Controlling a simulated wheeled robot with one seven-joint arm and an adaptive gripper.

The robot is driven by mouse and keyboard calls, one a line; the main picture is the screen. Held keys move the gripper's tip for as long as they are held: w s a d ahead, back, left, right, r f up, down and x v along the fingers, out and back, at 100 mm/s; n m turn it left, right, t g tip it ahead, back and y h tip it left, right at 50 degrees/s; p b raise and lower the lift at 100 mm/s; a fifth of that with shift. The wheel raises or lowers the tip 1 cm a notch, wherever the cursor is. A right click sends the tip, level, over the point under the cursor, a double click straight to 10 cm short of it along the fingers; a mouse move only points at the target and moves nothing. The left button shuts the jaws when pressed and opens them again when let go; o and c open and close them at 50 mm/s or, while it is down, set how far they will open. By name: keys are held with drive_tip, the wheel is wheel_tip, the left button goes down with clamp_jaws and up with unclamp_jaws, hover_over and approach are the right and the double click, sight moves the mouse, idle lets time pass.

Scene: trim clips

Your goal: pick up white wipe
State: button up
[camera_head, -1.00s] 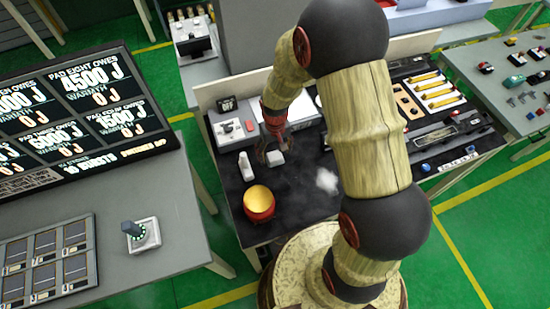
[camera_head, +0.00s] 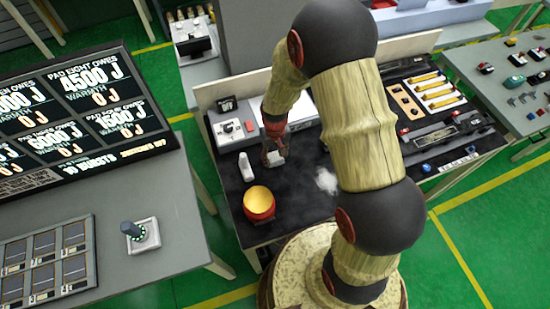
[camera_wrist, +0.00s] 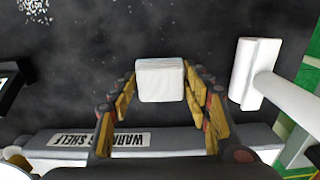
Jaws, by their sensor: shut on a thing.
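The white wipe (camera_wrist: 160,80) is a small pale block between the two yellow-padded fingers of my gripper (camera_wrist: 160,92) in the wrist view. My gripper is shut on its sides. In the head view, my gripper (camera_head: 271,156) holds the wipe (camera_head: 278,157) low over the dark bench top (camera_head: 290,205). I cannot tell whether the wipe touches the bench.
A white upright object (camera_head: 246,167) stands left of the wipe and shows close by in the wrist view (camera_wrist: 254,72). A white speckled patch (camera_head: 327,181) lies right. A grey shelf labelled warming (camera_wrist: 150,140) is behind.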

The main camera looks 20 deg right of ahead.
drive_tip(key=shift+c, duration=1.2)
drive_tip(key=shift+r, duration=0.15)
drive_tip(key=shift+r, duration=0.65)
drive_tip(key=s+r+p, duration=0.1)
drive_tip(key=s+r, duration=1)
drive_tip(key=s, duration=0.3)
drive_tip(key=shift+r+p, duration=0.2)
drive_tip(key=shift+p, duration=0.2)
